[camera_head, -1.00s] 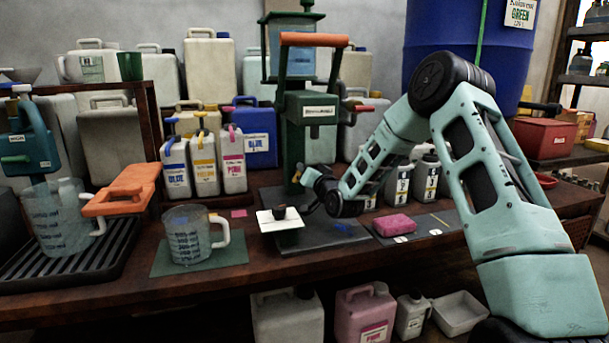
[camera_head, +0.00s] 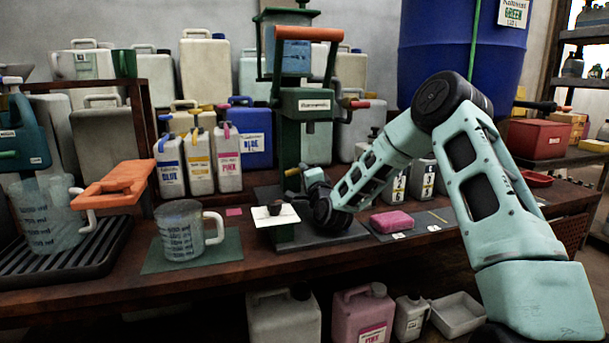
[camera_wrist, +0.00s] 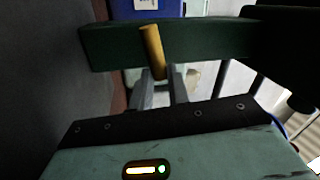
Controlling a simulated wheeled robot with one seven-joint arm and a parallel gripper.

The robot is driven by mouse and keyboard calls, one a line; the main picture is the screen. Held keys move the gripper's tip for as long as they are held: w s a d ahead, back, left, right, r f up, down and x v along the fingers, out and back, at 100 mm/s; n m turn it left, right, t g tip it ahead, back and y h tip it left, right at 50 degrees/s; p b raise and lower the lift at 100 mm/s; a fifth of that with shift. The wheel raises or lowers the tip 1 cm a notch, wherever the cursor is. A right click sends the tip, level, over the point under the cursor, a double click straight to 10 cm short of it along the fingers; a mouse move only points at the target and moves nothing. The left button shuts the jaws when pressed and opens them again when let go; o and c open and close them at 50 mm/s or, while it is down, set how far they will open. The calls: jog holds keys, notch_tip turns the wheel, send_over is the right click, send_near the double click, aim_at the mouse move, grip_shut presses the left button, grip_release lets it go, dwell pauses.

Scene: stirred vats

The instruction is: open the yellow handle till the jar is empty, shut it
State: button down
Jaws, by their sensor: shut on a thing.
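The yellow handle (camera_head: 292,171) sticks out low at the front of the green machine (camera_head: 285,130). In the wrist view the yellow handle (camera_wrist: 152,50) slants across a dark green bar, its lower end between my fingers. My gripper (camera_wrist: 162,88) is shut on it; in the head view my gripper (camera_head: 306,176) reaches it from the right. A bluish see-through jar (camera_head: 290,55) sits high in the machine, partly behind the orange lever; I cannot tell its liquid level.
A clear measuring jug (camera_head: 182,232) stands on a green mat to the left. A pink sponge (camera_head: 391,221) lies on the right. Blue, yellow and pink bottles (camera_head: 199,162) stand behind. The machine's orange lever (camera_head: 312,33) rises above.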

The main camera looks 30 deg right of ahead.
jog(key=shift+f+m, duration=0.2)
jog(key=shift+m, duration=0.5)
jog(key=c, duration=1.3)
grip_release()
jog(key=shift+c, duration=0.2)
notch_tip(320, 180, up, 10)
jog(key=shift+r+p, duration=0.1)
jog(key=shift+p, duration=1)
